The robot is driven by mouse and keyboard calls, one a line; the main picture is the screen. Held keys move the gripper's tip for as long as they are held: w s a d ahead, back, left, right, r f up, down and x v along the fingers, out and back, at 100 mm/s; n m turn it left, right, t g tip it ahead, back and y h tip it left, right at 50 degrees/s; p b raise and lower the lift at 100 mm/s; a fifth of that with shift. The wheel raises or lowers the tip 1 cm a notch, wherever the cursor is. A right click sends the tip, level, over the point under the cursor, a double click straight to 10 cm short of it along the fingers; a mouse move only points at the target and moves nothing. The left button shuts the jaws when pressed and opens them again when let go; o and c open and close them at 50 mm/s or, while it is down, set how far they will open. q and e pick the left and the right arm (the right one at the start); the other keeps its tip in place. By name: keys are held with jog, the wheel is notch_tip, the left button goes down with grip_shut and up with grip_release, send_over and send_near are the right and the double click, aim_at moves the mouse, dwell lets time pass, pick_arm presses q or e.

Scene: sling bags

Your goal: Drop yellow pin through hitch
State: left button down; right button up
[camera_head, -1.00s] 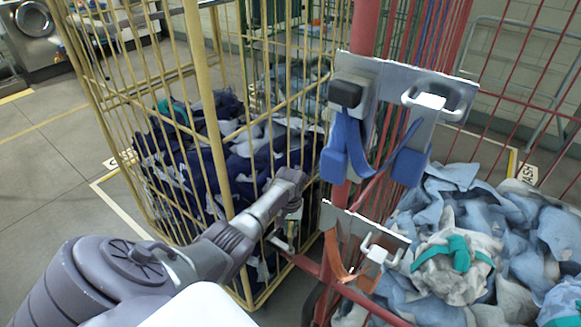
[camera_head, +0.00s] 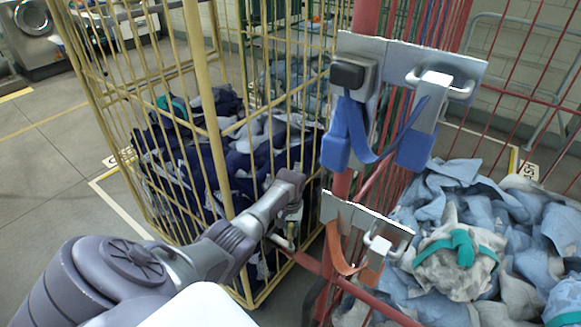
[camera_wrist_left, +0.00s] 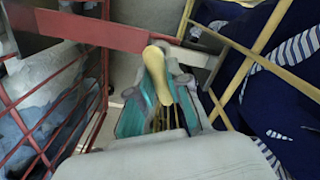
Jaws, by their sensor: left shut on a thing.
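My left gripper (camera_head: 292,207) reaches in from the left, to the gap between the yellow cage and the red cage. In the left wrist view its teal-padded fingers (camera_wrist_left: 160,108) are shut on the yellow pin (camera_wrist_left: 157,72), whose rounded yellow end shows between them. The grey hitch (camera_head: 283,242) lies just below the gripper, between the two cages. In the wrist view a grey bar of it (camera_wrist_left: 188,52) runs beyond the pin, joining a red bar. I cannot tell whether the pin's tip touches the hitch hole. My right gripper is not in view.
The yellow cage (camera_head: 215,150) holds dark blue laundry. The red cage (camera_head: 375,300) at right holds light blue laundry. Metal plates with a blue strap (camera_head: 372,150) and an orange strap (camera_head: 340,255) hang on its corner, close to the gripper. Floor is clear at far left.

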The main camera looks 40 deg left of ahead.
pick_arm(q)
jog(key=shift+f+b, duration=1.85)
jog(key=shift+f, duration=0.55)
jog(key=c, duration=1)
grip_release()
jog(key=shift+c, duration=0.2)
notch_tip(320, 180, up, 12)
jog(key=shift+r, duration=0.1)
